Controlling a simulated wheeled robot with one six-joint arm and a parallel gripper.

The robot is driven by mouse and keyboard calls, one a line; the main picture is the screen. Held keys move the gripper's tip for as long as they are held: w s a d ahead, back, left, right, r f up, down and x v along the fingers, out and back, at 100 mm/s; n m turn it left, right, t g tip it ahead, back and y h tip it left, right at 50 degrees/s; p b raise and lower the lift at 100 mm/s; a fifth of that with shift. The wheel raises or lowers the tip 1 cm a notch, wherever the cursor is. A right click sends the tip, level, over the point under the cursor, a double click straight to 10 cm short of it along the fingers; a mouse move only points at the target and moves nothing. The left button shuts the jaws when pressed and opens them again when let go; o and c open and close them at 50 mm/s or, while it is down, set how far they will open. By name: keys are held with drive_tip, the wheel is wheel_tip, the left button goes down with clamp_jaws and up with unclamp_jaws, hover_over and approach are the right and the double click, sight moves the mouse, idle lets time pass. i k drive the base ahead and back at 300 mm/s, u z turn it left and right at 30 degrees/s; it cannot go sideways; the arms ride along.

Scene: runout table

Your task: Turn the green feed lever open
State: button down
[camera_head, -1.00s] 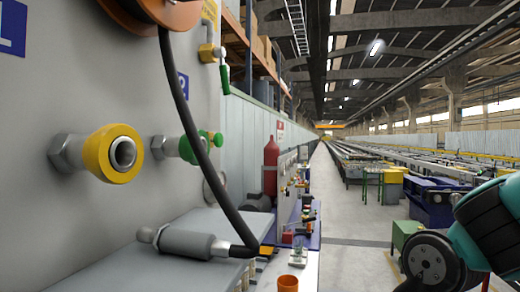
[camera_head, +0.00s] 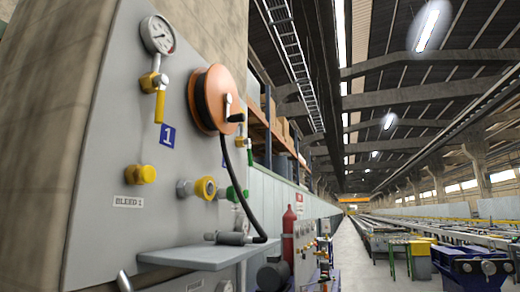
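The green feed lever (camera_head: 250,156) hangs down from a valve at the right edge of the grey panel (camera_head: 110,200). My gripper is not in view.
A yellow knob (camera_head: 141,174) sits above a BLEED 1 label. A yellow-ringed coupling (camera_head: 204,188) and a green-ringed one (camera_head: 234,193) stick out. A grey shelf (camera_head: 205,256) juts out below, with the hose's end fitting (camera_head: 233,238) on it. The aisle floor (camera_head: 352,255) at right is clear.

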sight(247, 142)
drive_tip(key=z, duration=1.15)
drive_tip(key=i, duration=1.9)
drive_tip(key=u, duration=0.95)
drive_tip(key=i, duration=0.65)
drive_tip(key=u, duration=0.8)
